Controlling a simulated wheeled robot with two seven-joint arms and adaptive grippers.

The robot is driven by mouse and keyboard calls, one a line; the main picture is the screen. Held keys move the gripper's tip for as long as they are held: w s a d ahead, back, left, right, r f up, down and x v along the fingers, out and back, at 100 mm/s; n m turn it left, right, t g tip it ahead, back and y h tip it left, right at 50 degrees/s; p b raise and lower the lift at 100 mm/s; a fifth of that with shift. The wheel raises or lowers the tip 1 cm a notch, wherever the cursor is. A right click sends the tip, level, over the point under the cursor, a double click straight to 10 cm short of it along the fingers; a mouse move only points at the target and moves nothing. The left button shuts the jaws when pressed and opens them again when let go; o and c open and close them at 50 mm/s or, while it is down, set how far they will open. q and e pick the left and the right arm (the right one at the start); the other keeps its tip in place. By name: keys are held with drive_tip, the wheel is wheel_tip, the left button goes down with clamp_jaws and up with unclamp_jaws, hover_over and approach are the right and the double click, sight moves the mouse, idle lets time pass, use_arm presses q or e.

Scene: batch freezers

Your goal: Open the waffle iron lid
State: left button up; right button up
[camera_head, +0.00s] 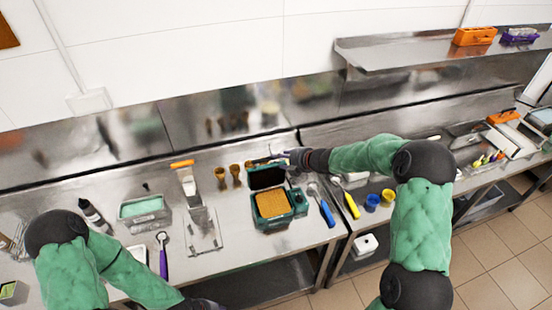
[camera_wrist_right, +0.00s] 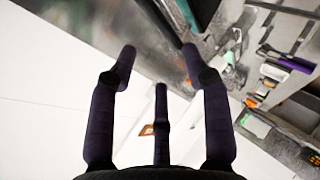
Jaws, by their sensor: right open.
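The green waffle iron (camera_head: 272,222) stands on the steel counter near the middle of the head view. Its dark lid (camera_head: 267,177) is raised at the back, and the golden-brown inside of the base shows. My right gripper (camera_head: 279,155) is just behind the top edge of the lid; whether it touches the lid cannot be told. In the right wrist view my right gripper (camera_wrist_right: 160,62) has its fingers spread with nothing between them. A dark green-edged part at the top of that view may be the iron. My left arm comes in at the lower left, and its fingers are out of the picture.
Brown cones (camera_head: 228,175) in holders stand left of the iron. A blue-handled tool (camera_head: 327,214) and a yellow-handled tool (camera_head: 351,205) lie to its right, with blue and yellow cups (camera_head: 380,200) beyond. A steel shelf (camera_head: 440,50) hangs above on the right.

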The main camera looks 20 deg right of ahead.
drive_tip(key=shift+v, duration=1.2)
drive_tip(key=s+a+f+m+g, duration=0.1)
drive_tip(key=s+a+f+m, duration=0.25)
drive_tip(key=f, duration=0.35)
drive_tip(key=s+a+f+m+g, duration=0.1)
drive_tip(key=s+a+f+m, duration=0.1)
drive_tip(key=s+f+m, duration=0.3)
drive_tip(key=s+a+f+m+g+h, duration=0.1)
drive_tip(key=s+a+f+m+g, duration=0.15)
drive_tip(key=s+f+m, duration=0.55)
drive_tip(key=s+a+f+m+g, duration=0.2)
drive_tip(key=s+f+g, duration=0.15)
drive_tip(key=s, duration=0.75)
drive_tip(key=s+a+f+m+g+h, duration=0.1)
drive_tip(key=s+a+f+m+g, duration=0.1)
drive_tip(key=s+f+m, duration=0.6)
wheel_tip(320, 180, down, 23)
drive_tip(key=s+a+n+b, duration=0.1)
drive_tip(key=a+n+b, duration=0.1)
drive_tip(key=b, duration=2.4)
drive_tip(key=shift+n+b, duration=0.4)
drive_tip(key=shift+n, duration=0.35)
